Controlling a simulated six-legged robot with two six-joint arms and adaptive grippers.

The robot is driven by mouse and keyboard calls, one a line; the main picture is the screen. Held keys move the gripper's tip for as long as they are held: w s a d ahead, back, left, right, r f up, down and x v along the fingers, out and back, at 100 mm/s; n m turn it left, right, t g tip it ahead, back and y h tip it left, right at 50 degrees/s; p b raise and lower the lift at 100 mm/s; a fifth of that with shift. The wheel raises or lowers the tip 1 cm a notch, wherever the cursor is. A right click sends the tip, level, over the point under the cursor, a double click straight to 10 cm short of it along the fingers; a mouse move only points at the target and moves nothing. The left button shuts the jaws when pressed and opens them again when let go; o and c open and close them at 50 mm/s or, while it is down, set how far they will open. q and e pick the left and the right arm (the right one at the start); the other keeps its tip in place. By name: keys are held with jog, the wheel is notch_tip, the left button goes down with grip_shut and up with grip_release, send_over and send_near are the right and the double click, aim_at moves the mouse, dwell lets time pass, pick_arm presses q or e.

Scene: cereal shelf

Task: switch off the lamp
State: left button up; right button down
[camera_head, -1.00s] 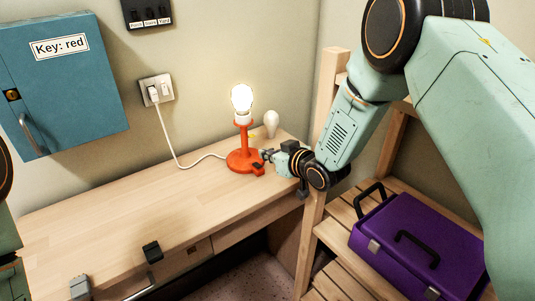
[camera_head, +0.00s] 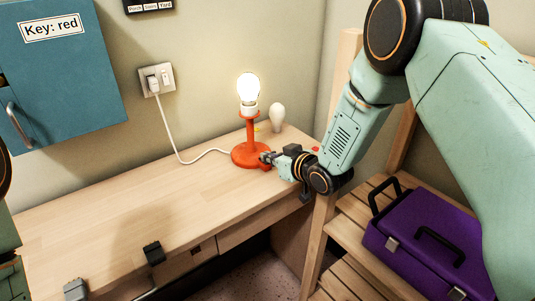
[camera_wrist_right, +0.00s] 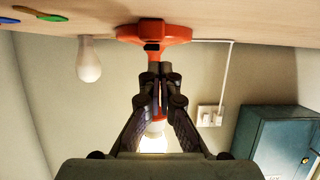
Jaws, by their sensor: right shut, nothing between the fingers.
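The lamp (camera_head: 250,152) stands on the desk with an orange base and stem, and its bulb (camera_head: 248,87) glows. My right gripper (camera_head: 267,158) is shut and empty, low at the right side of the lamp's base. In the right wrist view, which shows the desk at the top, the fingertips of my right gripper (camera_wrist_right: 153,70) are together just short of a black part (camera_wrist_right: 152,46) on the orange base (camera_wrist_right: 175,33). I cannot tell whether they touch it. The lit bulb (camera_wrist_right: 154,140) shows between the fingers.
A loose white bulb (camera_head: 277,117) stands behind the lamp. The lamp's white cord runs to a wall socket (camera_head: 157,80). A blue key cabinet (camera_head: 65,75) hangs at left. A purple case (camera_head: 425,240) sits on the wooden shelf at right. The desk's left part (camera_head: 110,215) is mostly clear.

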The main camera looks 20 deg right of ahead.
jog(key=shift+s+f, duration=0.1)
jog(key=shift+f, duration=0.1)
jog(key=shift+w+f, duration=0.3)
jog(key=shift+w, duration=0.1)
jog(key=shift+s+f+t+b, duration=0.3)
jog(key=shift+s+b, duration=0.15)
jog(key=shift+b, duration=0.2)
jog(key=shift+d+f+t+y+b, duration=0.1)
jog(key=shift+f+t+y+b, duration=0.3)
jog(key=shift+b, duration=0.5)
jog(key=shift+w+f+b, duration=0.1)
jog(key=shift+f+b, duration=0.1)
jog(key=shift+b, duration=0.15)
jog(key=shift+t, duration=0.3)
pick_arm(q)
notch_tip(320, 180, down, 4)
jog(key=shift+f, duration=0.1)
pick_arm(e)
jog(key=shift+r, duration=0.25)
